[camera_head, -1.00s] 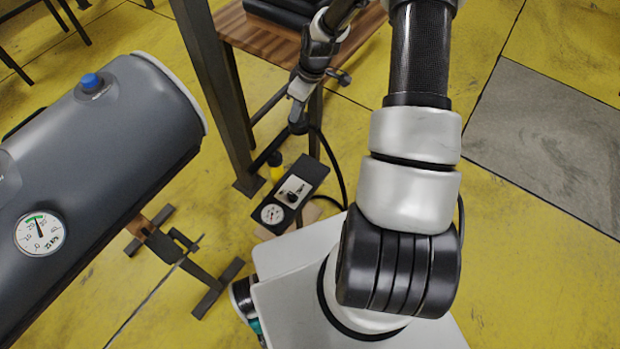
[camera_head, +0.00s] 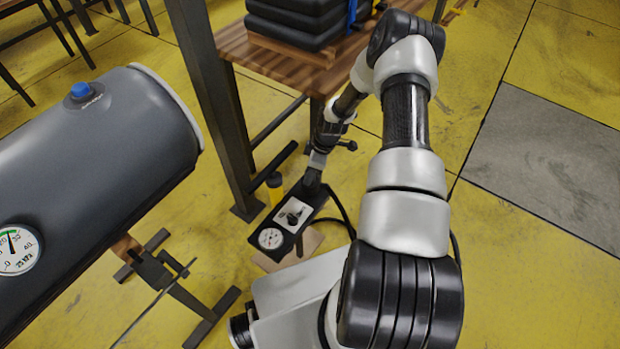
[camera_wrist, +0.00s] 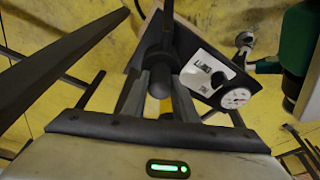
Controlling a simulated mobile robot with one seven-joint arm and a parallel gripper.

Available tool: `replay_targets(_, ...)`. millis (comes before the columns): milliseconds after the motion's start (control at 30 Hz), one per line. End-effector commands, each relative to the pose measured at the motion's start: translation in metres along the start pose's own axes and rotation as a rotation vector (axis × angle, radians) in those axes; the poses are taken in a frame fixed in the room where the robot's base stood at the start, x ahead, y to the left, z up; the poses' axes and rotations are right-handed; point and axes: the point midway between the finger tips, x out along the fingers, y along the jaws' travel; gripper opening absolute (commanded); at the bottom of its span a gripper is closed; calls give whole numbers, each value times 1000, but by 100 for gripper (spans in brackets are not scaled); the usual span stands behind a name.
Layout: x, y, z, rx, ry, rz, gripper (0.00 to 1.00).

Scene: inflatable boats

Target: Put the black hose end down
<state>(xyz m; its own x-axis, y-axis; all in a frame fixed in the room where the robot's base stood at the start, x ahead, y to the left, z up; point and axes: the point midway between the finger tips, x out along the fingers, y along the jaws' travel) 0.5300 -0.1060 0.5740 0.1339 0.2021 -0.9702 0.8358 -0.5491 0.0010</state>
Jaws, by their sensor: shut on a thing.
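In the wrist view, my gripper (camera_wrist: 158,85) is shut on the black hose end (camera_wrist: 157,42), a dark cylinder between the fingers. The pump box (camera_wrist: 204,62) lies just behind and right of it there, with a white panel and a round gauge. In the head view the hose end is mostly hidden by my gripper. The black hose (camera_head: 342,209) curves on the right of the box. Contact between hose end and box cannot be told.
A wooden bench (camera_head: 284,68) with dark metal legs stands behind, bearing stacked black things. A grey inflatable tube (camera_head: 95,165) with a gauge rests on a stand at left. Yellow floor is open at right.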

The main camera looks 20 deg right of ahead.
Motion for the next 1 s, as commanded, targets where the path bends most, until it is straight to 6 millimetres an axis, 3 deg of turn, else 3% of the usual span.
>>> replay_targets(100,20,-1,5,1,0,-2,1)
replay_targets(333,22,0,5,0,0,0,0)
replay_targets(367,22,0,5,0,0,0,31)
replay_targets(467,22,0,5,0,0,0,45)
replay_targets(767,20,0,5,1,0,0,45)
replay_targets(867,11,0,5,1,0,0,45)
replay_targets(1000,-15,1,4,0,1,3,45)
